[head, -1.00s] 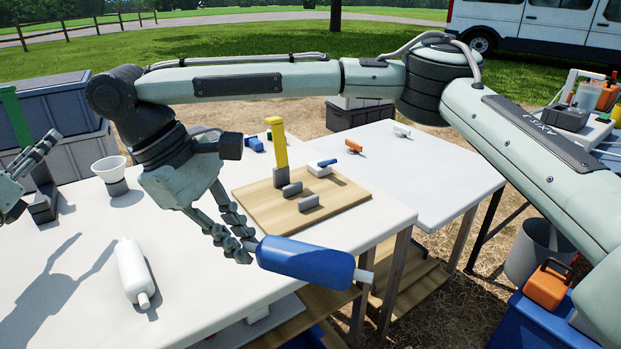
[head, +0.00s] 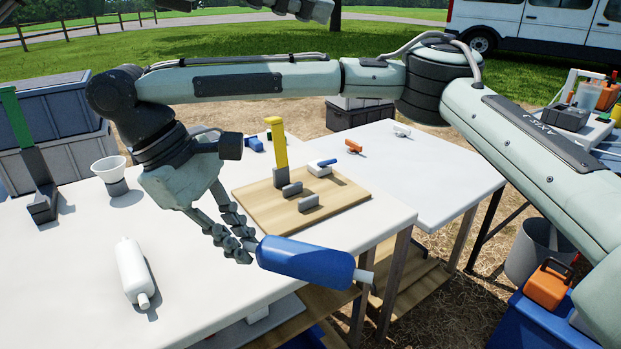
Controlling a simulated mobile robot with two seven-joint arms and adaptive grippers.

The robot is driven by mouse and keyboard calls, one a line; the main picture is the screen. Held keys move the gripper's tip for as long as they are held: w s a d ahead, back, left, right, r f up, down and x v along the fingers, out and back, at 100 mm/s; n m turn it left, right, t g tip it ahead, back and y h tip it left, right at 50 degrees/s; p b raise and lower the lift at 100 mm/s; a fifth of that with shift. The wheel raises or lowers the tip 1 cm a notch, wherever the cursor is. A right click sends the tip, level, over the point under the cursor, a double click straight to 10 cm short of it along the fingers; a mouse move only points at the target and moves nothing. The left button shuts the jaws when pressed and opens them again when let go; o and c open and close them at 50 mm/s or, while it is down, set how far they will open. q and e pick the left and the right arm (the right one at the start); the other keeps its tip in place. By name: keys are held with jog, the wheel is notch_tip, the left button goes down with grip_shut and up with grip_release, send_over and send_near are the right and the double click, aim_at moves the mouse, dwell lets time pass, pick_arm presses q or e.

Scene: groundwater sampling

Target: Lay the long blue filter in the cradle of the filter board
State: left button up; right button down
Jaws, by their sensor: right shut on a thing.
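The long blue filter (head: 305,262) is in the head view, a blue cylinder with a white end stub. My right gripper (head: 246,247) is shut on its left end and holds it near the table's front edge, to the front of the filter board. The wooden filter board (head: 250,205) lies on the white table. Two grey notched blocks, which look like the cradle (head: 309,201), stand empty on it. Part of my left gripper (head: 300,8) shows at the top edge, far from the filter; its fingertips are not clear.
A white bottle-shaped filter (head: 133,271) lies at left. A white funnel cup (head: 111,174) stands behind it. The second table (head: 430,175) is mostly clear.

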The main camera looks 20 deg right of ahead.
pick_arm(q)
jog(key=s+d+m+g+y, duration=0.1)
jog(key=s+d+m+y, duration=0.25)
jog(key=s, duration=0.55)
pick_arm(e)
jog(key=shift+s, duration=0.1)
pick_arm(q)
jog(key=t+y, duration=0.3)
jog(key=y, duration=0.8)
send_near(313, 252)
jog(key=shift+w+a+f+m, duration=0.1)
jog(key=shift+w+f+m, duration=0.1)
jog(key=shift+m, duration=0.15)
jog(key=f, duration=1.1)
jog(key=shift+w+d+f, duration=0.1)
jog(key=shift+w+d, duration=0.1)
jog(key=shift+d, duration=0.05)
